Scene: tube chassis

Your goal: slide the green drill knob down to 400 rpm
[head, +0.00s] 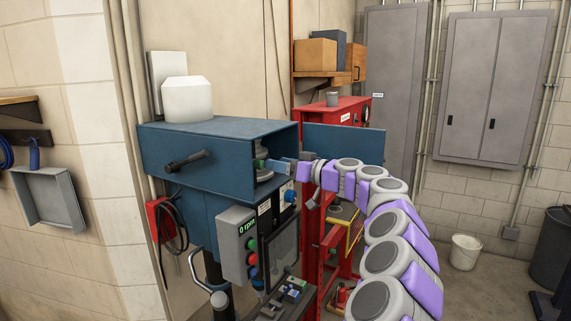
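The drill press has a blue head (205,150) with an open housing on its right side. Inside the opening are stacked round grey-green parts (262,158); one of them may be the green knob, but I cannot tell for sure. A grey control box (235,257) on the front has a small green display (247,227) that seems to read 0 rpm. My gripper (279,166) reaches from the right to the housing opening, close to the grey-green parts. Its fingers are too small and partly hidden, so I cannot tell whether they touch or grip anything.
A blue door panel (345,143) stands open behind my arm. A red cabinet (335,110) and red frame stand behind the drill. A black handle (186,160) sticks out in front of the head. A white bucket (465,252) stands on the floor at right.

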